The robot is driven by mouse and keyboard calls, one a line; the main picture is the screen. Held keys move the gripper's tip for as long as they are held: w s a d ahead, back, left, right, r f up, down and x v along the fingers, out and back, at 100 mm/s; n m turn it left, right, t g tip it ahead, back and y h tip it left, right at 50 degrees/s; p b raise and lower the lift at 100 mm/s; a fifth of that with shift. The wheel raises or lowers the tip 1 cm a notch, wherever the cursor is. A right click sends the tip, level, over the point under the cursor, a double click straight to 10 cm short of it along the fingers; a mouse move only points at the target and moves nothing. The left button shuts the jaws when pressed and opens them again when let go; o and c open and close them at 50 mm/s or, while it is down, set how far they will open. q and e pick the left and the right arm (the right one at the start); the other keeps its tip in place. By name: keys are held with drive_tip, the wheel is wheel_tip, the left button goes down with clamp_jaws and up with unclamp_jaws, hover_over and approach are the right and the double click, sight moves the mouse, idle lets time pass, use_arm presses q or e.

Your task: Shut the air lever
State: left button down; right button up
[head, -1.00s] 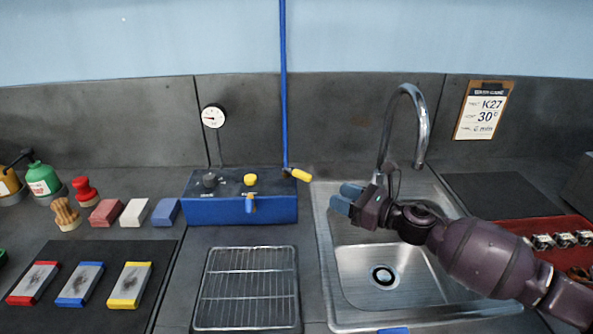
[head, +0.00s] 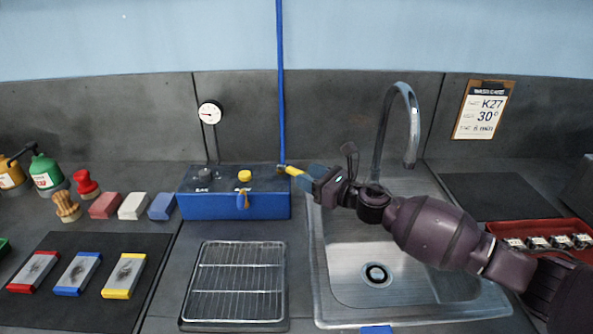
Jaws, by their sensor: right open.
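The air lever, a yellow handle (head: 292,171), sits at the foot of the vertical blue air pipe (head: 280,85), by the back right corner of the blue box (head: 235,205). It points out to the right, across the line of the pipe. My right gripper (head: 306,177) is open, with its blue-grey fingertips at the lever's outer end. The fingers hide the tip of the lever, and I cannot tell whether they touch it. My left gripper is not in view.
A steel sink (head: 335,285) with a tall faucet (head: 412,125) lies under my right arm. A wire rack (head: 238,280) stands before the box.

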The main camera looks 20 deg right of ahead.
sight(297, 170)
drive_tip(key=shift+x, duration=2.1)
clamp_jaws()
